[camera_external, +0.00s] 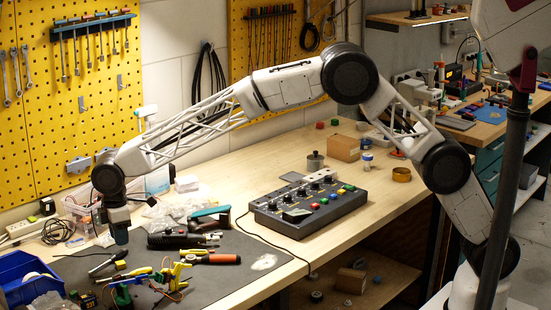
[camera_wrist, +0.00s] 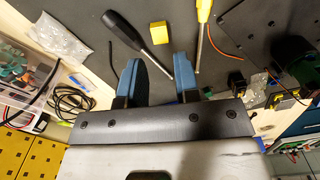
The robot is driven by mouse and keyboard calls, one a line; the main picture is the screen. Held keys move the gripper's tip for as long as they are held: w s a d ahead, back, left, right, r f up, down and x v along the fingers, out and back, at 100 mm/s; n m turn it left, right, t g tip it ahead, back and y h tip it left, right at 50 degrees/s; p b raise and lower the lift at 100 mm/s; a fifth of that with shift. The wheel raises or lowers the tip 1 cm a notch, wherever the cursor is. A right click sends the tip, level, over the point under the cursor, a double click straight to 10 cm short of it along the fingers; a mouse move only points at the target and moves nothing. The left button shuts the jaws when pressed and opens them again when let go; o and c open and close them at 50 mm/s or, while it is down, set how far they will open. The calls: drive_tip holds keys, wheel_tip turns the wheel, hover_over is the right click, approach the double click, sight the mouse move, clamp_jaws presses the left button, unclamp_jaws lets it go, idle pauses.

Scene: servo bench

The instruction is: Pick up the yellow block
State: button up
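The yellow block (camera_wrist: 158,35) lies on the dark mat (camera_wrist: 235,75) in the wrist view, beyond my fingertips and roughly in line with the gap between them. In the external view my gripper (camera_external: 119,236) points down above the left part of the bench, over the mat (camera_external: 225,275).
A black-handled screwdriver (camera_wrist: 128,32) lies just left of the block, its shaft reaching between my fingers. A yellow-handled screwdriver (camera_wrist: 204,12) lies to the right. A clear bag (camera_wrist: 62,42) and coiled cable (camera_wrist: 78,103) are at left. A blue bin (camera_external: 25,275) stands front left.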

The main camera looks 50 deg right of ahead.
sight(121, 265)
drive_tip(key=shift+f, duration=1.3)
drive_tip(key=shift+d+f, duration=0.1)
drive_tip(key=shift+f, duration=2.5)
clamp_jaws()
